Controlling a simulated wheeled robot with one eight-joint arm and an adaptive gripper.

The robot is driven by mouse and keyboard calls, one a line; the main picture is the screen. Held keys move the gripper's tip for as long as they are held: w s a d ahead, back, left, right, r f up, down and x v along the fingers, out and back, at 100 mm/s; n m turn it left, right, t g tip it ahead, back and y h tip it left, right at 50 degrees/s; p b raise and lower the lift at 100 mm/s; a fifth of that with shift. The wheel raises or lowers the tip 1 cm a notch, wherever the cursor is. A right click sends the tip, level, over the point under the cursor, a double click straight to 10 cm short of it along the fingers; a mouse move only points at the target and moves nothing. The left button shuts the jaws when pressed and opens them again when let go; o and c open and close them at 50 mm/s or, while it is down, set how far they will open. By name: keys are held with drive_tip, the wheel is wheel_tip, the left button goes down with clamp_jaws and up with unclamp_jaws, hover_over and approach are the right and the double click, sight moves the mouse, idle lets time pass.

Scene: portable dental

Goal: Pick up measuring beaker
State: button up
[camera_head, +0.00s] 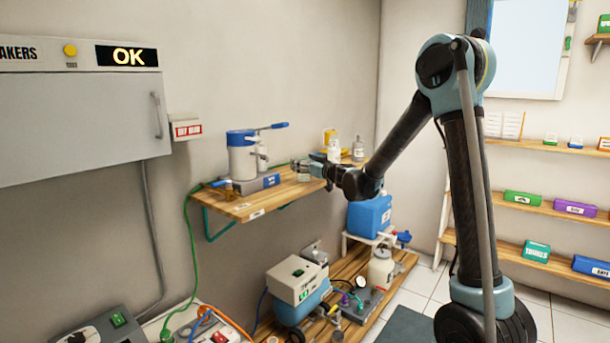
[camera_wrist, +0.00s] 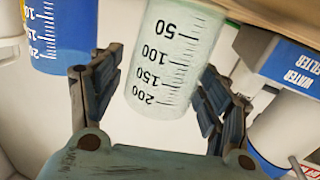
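The measuring beaker (camera_wrist: 170,62) is clear and pale green, with a black scale marked 50 to 200. In the wrist view it is between the two fingers of my gripper (camera_wrist: 162,92). A narrow gap shows beside the left finger; the right finger is very near or touching its wall. The fingers look open around it. In the head view my gripper (camera_head: 318,168) is low over the upper wooden shelf (camera_head: 243,209), and the beaker (camera_head: 302,169) is just left of it, small and partly hidden.
A blue container with a white scale (camera_wrist: 60,30) is left of the beaker in the wrist view. The water filter (camera_wrist: 285,62) is close on the right; in the head view it (camera_head: 243,160) stands left of my gripper. Bottles (camera_head: 357,150) stand behind.

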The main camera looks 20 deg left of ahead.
drive_tip(key=c, duration=0.5)
